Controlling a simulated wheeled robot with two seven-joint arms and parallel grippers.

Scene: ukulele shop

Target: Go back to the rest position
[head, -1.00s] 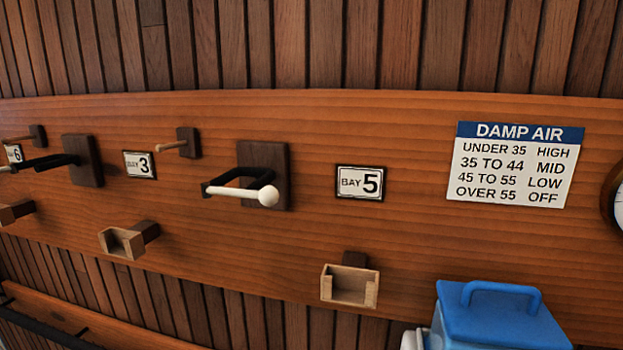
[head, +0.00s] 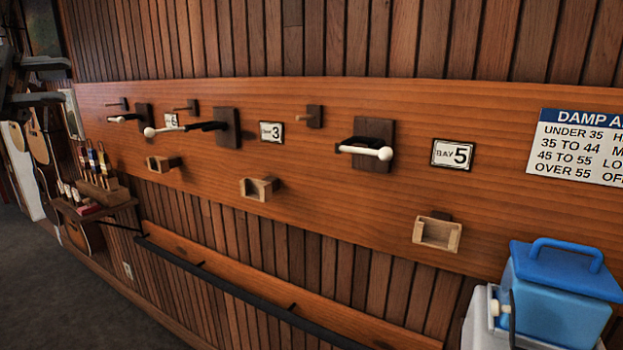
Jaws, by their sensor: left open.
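My left gripper (head: 62,82) shows as a dark shape at the upper left edge of the head view. Its jaws are apart, with nothing seen between them. It hangs in front of the far left end of the wall, clear of the wooden board (head: 330,222). My right gripper is not in view.
The board carries wall hangers, such as the one (head: 374,135) by the BAY 5 sign (head: 452,155), and small wooden cradles (head: 437,232). A blue-lidded humidifier (head: 560,270) stands at lower right. A shelf (head: 95,209) and guitars (head: 40,145) are at left. Grey floor (head: 60,290) is open at lower left.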

